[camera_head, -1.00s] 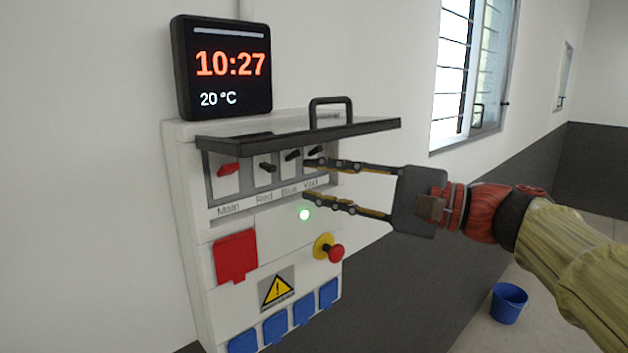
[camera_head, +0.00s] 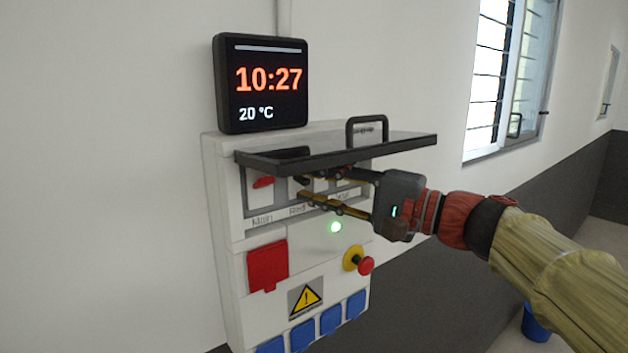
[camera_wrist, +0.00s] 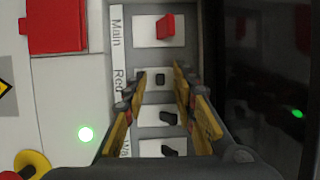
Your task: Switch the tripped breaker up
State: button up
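The breaker box (camera_head: 222,230) hangs on the wall with its dark lid (camera_head: 350,150) raised. Its row holds a red Main switch (camera_head: 264,182), also in the wrist view (camera_wrist: 166,27), and several black levers. The black lever by the "Red" label (camera_wrist: 160,79) sits a little further left in the wrist view, so lower, than the other black levers (camera_wrist: 168,117) (camera_wrist: 170,151). My gripper (camera_head: 301,189) is open in front of the row. In the wrist view its fingertips (camera_wrist: 160,77) lie on either side of the Red lever with gaps. Contact does not show.
The raised lid overhangs my fingers closely. Below the row are a green light (camera_head: 334,227), a red cover (camera_head: 268,266), a red stop button (camera_head: 365,265) and blue sockets (camera_head: 331,320). A clock (camera_head: 262,83) is above. Free room lies right of the box.

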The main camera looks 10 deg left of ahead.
jog(key=shift+c, duration=1.2)
jog(key=c, duration=0.4)
grip_shut()
